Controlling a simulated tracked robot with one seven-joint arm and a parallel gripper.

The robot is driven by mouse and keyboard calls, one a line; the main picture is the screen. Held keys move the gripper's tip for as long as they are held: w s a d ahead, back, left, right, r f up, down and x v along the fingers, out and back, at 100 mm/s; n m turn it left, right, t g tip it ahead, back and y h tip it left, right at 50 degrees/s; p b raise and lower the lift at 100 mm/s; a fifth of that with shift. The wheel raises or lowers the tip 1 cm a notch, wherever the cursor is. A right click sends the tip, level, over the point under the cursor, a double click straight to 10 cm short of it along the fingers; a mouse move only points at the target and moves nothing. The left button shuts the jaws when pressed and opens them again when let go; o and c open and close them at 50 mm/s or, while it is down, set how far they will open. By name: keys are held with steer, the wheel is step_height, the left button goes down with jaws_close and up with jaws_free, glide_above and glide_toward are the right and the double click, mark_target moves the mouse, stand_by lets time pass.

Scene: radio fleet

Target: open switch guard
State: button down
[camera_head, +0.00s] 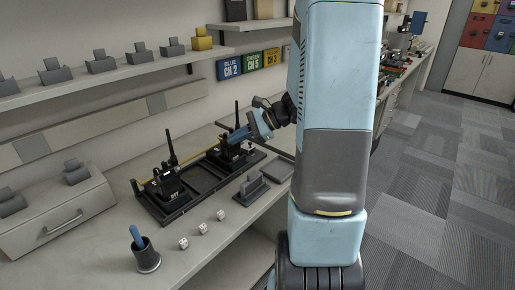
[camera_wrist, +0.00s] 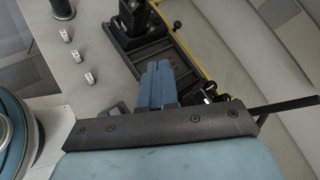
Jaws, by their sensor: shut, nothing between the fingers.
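I cannot make out a switch guard in either view. A black tray (camera_head: 201,178) with a yellow back edge lies on the workbench. One black radio (camera_head: 168,185) with an antenna stands at its left end, and another black radio (camera_head: 231,155) at its right end. Contact with the radio cannot be told. In that view the right-end radio is mostly hidden behind the gripper body.
Three small white cubes (camera_head: 202,228) and a dark cup (camera_head: 147,259) with a blue item stand at the front of the bench. A grey stand (camera_head: 250,189) is in front of the tray. A drawer unit (camera_head: 55,215) is at left, and shelves run above.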

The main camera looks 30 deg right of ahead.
steer(key=w+d+f+m+t, duration=0.5)
steer(key=d+f+m, duration=0.25)
steer(key=d, duration=0.25)
steer(key=m+t+h, duration=0.4)
steer(key=m, duration=0.2)
glide_toward(251, 146)
steer(key=x, duration=0.6)
steer(key=shift+w, duration=0.15)
steer(key=shift+d, duration=0.1)
